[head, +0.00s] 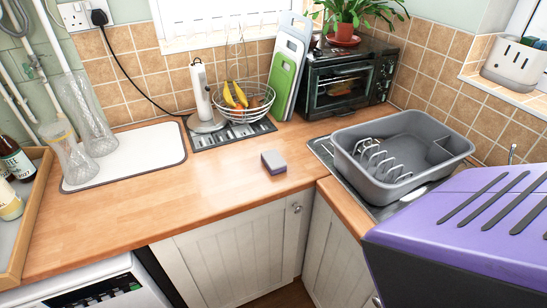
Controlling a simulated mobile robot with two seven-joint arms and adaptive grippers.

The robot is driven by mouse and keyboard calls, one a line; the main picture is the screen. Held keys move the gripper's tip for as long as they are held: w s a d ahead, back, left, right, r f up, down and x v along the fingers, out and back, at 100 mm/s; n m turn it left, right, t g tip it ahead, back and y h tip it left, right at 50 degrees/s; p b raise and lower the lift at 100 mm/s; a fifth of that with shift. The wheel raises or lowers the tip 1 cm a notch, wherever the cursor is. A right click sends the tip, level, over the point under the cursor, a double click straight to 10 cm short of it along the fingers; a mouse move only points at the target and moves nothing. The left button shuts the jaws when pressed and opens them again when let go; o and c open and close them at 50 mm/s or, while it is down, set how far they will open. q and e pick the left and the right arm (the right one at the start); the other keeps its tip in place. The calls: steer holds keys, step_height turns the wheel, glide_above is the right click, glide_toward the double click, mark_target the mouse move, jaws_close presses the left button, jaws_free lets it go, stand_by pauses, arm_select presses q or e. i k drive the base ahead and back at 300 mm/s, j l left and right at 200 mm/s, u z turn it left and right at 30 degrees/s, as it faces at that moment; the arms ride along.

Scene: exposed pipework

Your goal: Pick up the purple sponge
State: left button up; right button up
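A grey dish tub (372,186) with a rack stands over the sink on the right. Behind are a fruit basket (256,110), cutting boards (287,70) and a toaster oven (350,80). Glass vases (72,160) stand left. The counter around the sponge is clear.

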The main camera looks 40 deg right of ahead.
mark_target(272, 160)
steer(key=z, duration=1.5)
steer(key=j+z, duration=0.15)
steer(key=z, duration=0.25)
steer(key=i+j+z, duration=0.1)
steer(key=z, duration=0.25)
steer(key=j+z, duration=0.15)
steer(key=z, duration=0.25)
steer(key=j, duration=0.6)
steer(key=i, duration=0.05)
